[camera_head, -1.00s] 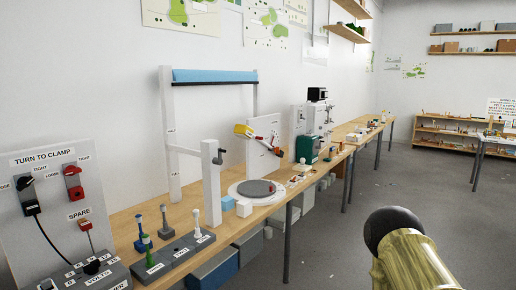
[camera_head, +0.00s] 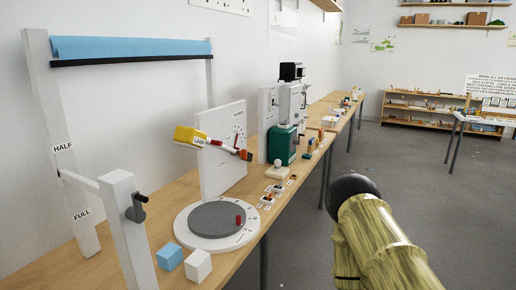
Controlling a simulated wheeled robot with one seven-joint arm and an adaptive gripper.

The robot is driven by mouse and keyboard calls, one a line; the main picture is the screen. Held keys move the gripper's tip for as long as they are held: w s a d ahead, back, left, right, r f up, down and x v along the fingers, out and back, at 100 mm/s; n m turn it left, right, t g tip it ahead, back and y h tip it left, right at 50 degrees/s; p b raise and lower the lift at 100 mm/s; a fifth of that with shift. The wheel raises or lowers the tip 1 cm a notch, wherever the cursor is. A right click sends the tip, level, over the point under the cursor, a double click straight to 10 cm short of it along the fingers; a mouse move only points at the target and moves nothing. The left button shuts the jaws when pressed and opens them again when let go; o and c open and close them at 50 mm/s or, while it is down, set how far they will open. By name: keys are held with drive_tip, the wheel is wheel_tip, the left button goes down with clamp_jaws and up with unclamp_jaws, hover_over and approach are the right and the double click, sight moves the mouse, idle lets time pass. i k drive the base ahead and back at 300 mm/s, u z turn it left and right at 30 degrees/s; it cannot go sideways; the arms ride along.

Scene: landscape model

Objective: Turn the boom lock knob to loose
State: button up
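I cannot pick out a knob labelled boom lock in the current view. A yellow boom-like part (camera_head: 190,136) with a red and orange end sticks out in front of an upright white board (camera_head: 222,170). The board bears a small dial mark, too small to read. A dark crank (camera_head: 136,208) sits on a white post at the left; it carries no loose or tight label that I can read. My arm shows at the lower right, with a wood-like link and a dark rounded joint. My gripper is not in view.
A white turntable (camera_head: 187,234) with a grey disc, a blue cube (camera_head: 170,257) and a white cube (camera_head: 198,265) stand on the wooden bench (camera_head: 85,270). A green machine (camera_head: 282,146) stands farther back. Grey floor (camera_head: 430,190) to the right is free.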

sight(243, 154)
drive_tip(key=i, duration=0.2)
drive_tip(key=z, duration=0.55)
drive_tip(key=k, duration=0.6)
drive_tip(key=z, duration=0.5)
drive_tip(key=i, duration=1.15)
drive_tip(key=u, duration=0.9)
